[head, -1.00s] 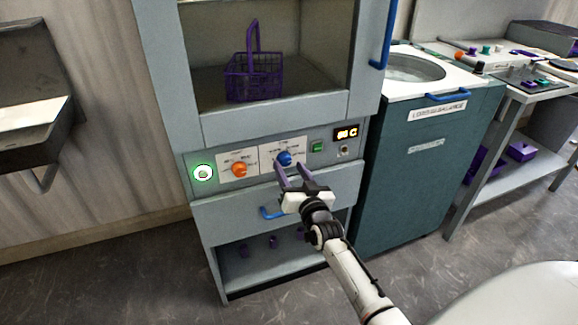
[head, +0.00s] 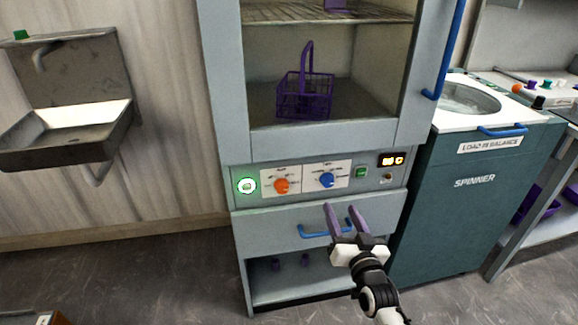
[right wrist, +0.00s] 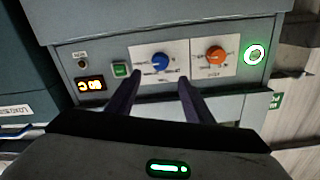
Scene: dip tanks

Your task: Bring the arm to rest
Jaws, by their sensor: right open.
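My right gripper (head: 341,212) is open and empty in front of the grey cabinet (head: 222,130), below its control panel. In the head view its fingertips overlap the drawer front near the blue drawer handle (head: 318,232). In the right wrist view its two dark purple fingers (right wrist: 158,92) stand apart below the panel, with nothing between them. The blue knob (head: 327,180) and orange knob (head: 282,186) stand clear above the fingers; they also show in the right wrist view, blue (right wrist: 160,61) and orange (right wrist: 215,55). My left gripper is not in view.
A purple wire basket (head: 305,98) stands inside the cabinet. A lit green-ringed button (head: 246,185), a green switch (head: 361,172) and an orange display (head: 392,160) are on the panel. The teal spinner (head: 470,205) stands at right, a metal sink (head: 60,150) at left. Floor at lower left is mostly open.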

